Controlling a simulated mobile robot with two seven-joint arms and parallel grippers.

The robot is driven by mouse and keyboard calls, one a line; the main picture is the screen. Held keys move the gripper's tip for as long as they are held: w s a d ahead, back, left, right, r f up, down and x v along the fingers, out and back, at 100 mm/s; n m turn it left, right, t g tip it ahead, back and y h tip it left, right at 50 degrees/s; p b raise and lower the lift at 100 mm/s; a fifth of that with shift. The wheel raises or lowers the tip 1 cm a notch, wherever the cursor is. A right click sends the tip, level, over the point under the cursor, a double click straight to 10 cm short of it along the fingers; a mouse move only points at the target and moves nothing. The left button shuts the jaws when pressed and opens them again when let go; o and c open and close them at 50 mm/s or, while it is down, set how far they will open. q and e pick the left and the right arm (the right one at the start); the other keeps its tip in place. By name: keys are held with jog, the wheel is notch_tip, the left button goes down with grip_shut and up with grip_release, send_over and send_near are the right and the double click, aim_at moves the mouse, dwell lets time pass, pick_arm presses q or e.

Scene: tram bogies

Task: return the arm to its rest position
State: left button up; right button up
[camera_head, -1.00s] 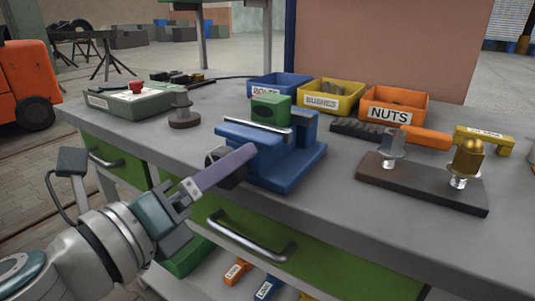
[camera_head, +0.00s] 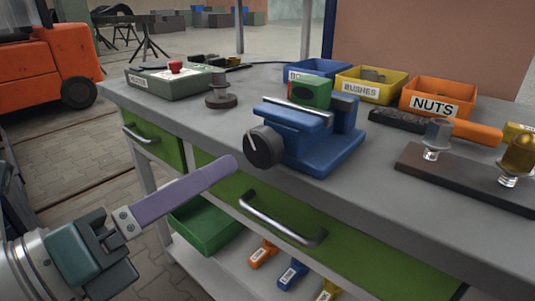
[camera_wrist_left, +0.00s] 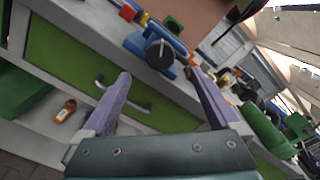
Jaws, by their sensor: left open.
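My left gripper (camera_head: 228,167) is in the lower left of the head view, in front of the bench's near edge and apart from the blue vise (camera_head: 322,150). One long purple finger shows there. In the left wrist view my left gripper (camera_wrist_left: 160,76) shows both purple fingers spread wide with nothing between them. The vise stands near the bench's front edge, its dark round knob (camera_head: 263,147) facing me. A green block (camera_head: 311,93) sits at the vise's top. My right gripper is in neither view.
The grey bench top (camera_head: 230,125) carries a control box (camera_head: 170,83), blue, yellow and orange bins (camera_head: 437,97) and a dark plate with bolts (camera_head: 465,180). Green drawers with a metal handle (camera_head: 285,222) face me. An orange vehicle (camera_head: 45,75) stands at far left.

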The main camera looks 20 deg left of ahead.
pick_arm(q)
jog(key=shift+s, duration=0.15)
jog(key=s+d+r+m+g+h+p, duration=0.35)
jog(key=d+r+m+p, duration=0.3)
jog(key=m, duration=0.65)
jog(key=s+d+r+m+g+y+p, duration=0.1)
jog(key=s+m+g+p, duration=0.35)
jog(key=m, duration=0.65)
jog(key=s+d+m+g+y+p, duration=0.1)
jog(key=s+m+g+y+p, duration=0.25)
jog(key=m, duration=0.65)
jog(key=s+a+r+m+g+y+p, duration=0.1)
jog(key=s+a+r+m+y+p, duration=0.15)
jog(key=a+m+p, duration=0.2)
jog(key=s+a+r+m+g+y+p, duration=0.1)
jog(key=a+r+m+y+p, duration=0.25)
jog(key=a+p, duration=0.2)
notch_tip(320, 180, up, 35)
jog(key=h+p, duration=0.1)
jog(key=p, duration=3.2)
jog(key=shift+m+p, duration=0.3)
jog(key=shift+p, duration=0.1)
